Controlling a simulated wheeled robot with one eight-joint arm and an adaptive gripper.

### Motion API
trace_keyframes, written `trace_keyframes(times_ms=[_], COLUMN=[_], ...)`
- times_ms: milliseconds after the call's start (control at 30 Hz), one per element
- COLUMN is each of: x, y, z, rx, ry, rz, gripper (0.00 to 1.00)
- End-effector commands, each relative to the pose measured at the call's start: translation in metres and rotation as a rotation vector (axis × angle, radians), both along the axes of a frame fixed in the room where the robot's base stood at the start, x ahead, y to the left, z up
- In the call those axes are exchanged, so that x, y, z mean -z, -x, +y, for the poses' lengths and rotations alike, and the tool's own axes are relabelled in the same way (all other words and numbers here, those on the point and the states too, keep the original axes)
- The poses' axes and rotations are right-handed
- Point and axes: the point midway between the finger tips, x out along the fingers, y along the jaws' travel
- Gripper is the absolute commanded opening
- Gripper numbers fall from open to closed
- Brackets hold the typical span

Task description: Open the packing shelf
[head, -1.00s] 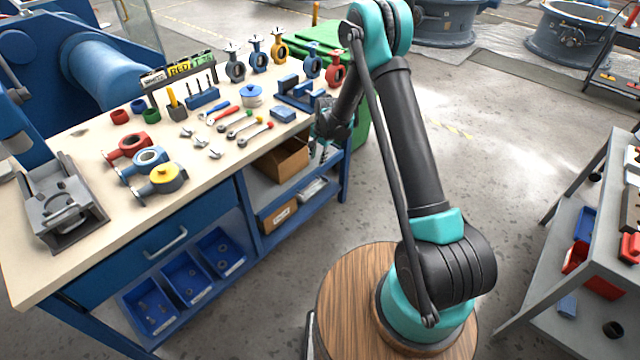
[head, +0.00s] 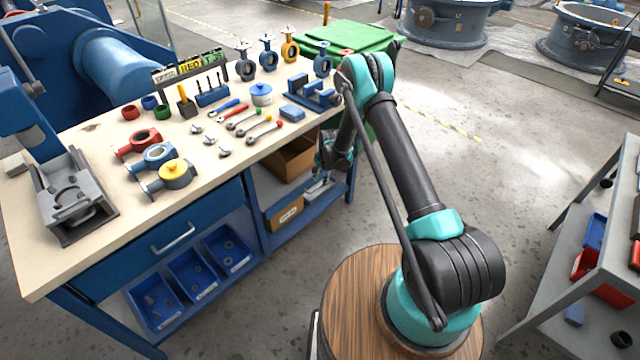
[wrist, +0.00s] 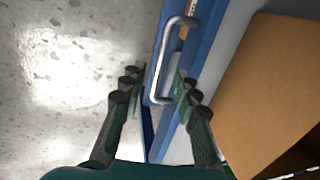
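The packing shelf (head: 264,184) is a grey tray with a blue front under the right end of the workbench, holding an open cardboard box (head: 291,158). In the wrist view its blue front edge carries a silver bar handle (wrist: 161,62), and the cardboard box (wrist: 265,85) fills the right side. My gripper (wrist: 158,82) is open, with one finger on each side of the handle's near part. Contact with the handle cannot be told. In the head view my gripper (head: 328,156) is at the shelf's front, partly hidden by my arm.
The workbench top (head: 90,160) holds valves, wrenches and a vise. A closed drawer (head: 165,240) and blue parts bins (head: 193,275) are at the left, with a lower shelf box (head: 285,212) below. A grey cart (head: 560,250) stands right. The floor between is clear.

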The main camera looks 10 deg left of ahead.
Motion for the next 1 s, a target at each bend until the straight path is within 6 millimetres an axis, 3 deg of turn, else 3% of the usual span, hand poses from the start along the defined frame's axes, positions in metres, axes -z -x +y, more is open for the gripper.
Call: trace_keyframes(times_ms=[233, 600, 867, 1000], x=[0.024, 0.028, 0.028, 0.028], y=[-0.003, -0.003, -0.003, -0.003], z=[0.004, 0.004, 0.004, 0.004], rx=[0.0, 0.0, 0.0, 0.0], ry=[0.0, 0.0, 0.0, 0.0], rz=[0.0, 0.0, 0.0, 0.0], gripper=[0.31, 0.31, 0.0, 0.0])
